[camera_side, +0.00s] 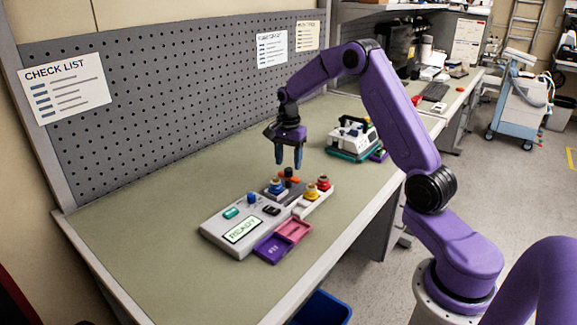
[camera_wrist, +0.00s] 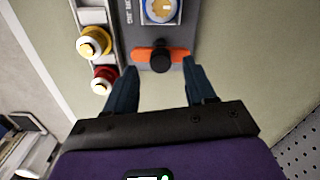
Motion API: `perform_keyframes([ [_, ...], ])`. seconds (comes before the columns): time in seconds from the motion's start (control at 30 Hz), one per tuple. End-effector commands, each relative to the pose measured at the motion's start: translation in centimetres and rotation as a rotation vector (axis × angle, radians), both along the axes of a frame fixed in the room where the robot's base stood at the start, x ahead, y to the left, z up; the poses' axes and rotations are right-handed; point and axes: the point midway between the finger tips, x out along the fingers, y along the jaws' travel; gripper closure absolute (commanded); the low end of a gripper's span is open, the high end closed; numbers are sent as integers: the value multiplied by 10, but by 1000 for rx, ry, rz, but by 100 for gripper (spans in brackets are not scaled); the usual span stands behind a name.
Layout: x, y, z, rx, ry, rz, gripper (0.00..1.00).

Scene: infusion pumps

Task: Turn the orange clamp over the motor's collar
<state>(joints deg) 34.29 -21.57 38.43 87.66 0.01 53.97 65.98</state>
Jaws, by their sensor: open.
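The orange clamp (camera_wrist: 179,55) is a short bar with a black round knob (camera_wrist: 161,60) at its middle. It lies across the grey plate of the pump, beside a blue-ringed round part with a gold centre (camera_wrist: 160,9), which may be the motor and its collar. In the side view the clamp (camera_side: 295,180) is small and partly hidden behind the knob. My gripper (camera_side: 288,162) points down above the clamp, fingers apart and empty. In the wrist view its fingertips (camera_wrist: 159,68) lie either side of the knob; contact cannot be told.
The pump (camera_side: 222,222) has a READY screen and a blue knob. A yellow part (camera_side: 311,192) and a red part (camera_side: 323,183) stand at its right. Purple and pink trays (camera_side: 270,248) sit at its front. Another device (camera_side: 352,138) stands behind. The bench's left is clear.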

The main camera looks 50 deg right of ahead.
Motion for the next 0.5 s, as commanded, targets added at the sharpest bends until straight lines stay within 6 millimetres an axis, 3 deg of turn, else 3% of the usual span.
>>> perform_keyframes([
  [0.2,0,0,-21,0,1,0,45],
  [0.5,0,0,-25,-1,-1,-1,45],
])
